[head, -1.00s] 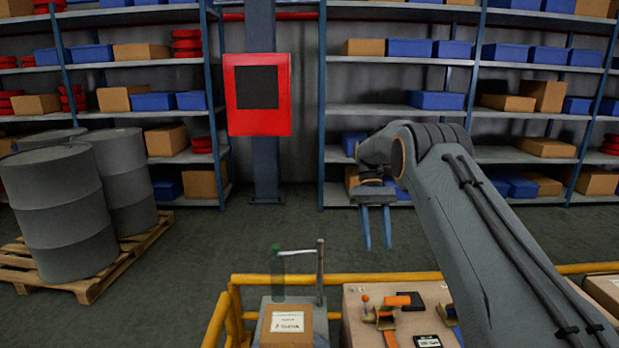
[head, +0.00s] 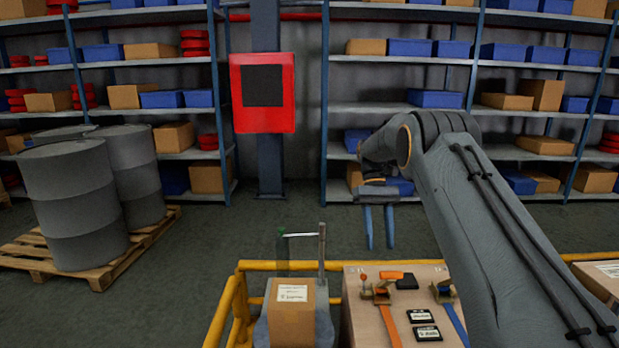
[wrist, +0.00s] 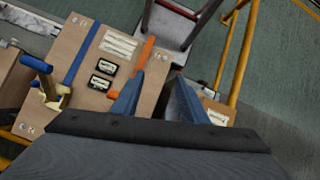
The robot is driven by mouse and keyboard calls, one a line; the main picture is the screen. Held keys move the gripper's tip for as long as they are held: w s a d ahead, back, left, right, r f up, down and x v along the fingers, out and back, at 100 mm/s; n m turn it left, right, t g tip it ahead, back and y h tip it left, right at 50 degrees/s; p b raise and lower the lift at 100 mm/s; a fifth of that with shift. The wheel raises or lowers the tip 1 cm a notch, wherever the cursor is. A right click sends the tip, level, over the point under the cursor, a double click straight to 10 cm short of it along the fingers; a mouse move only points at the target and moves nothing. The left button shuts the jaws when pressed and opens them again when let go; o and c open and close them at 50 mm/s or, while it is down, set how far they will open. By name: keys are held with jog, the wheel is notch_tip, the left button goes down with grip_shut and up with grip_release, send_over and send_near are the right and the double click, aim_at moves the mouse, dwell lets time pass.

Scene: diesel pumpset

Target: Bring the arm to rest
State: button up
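My gripper (head: 379,240) hangs with its two blue fingers pointing down, at the end of my raised, bent grey arm. The fingers are apart and nothing shows between their tips in the head view. In the wrist view my gripper (wrist: 157,95) is also open, with the brown panel and a grey surface beyond the fingers. In the head view it appears above the brown panel (head: 365,325); its exact height cannot be told.
The panel carries orange and blue straps, clamps and black labelled cards (head: 425,333). A labelled carton (head: 291,315) stands beside it, inside a yellow rail (head: 290,265). Grey drums (head: 70,205) stand on a pallet at left. Shelving and a red wall box (head: 262,92) are behind.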

jog(key=s+f+m+t+b, duration=0.1)
jog(key=s+f+b, duration=0.4)
jog(key=s, duration=0.5)
jog(key=s+f+m+t+b, duration=0.1)
jog(key=s+f+t+b, duration=0.2)
jog(key=s, duration=0.7)
jog(key=s+f+m+t+b, duration=0.1)
jog(key=s+f+t+b, duration=0.1)
jog(key=s+f+b, duration=0.5)
jog(key=s, duration=0.3)
jog(key=shift+s+f+t, duration=0.2)
jog(key=shift+s+t, duration=0.1)
jog(key=shift+t, duration=0.1)
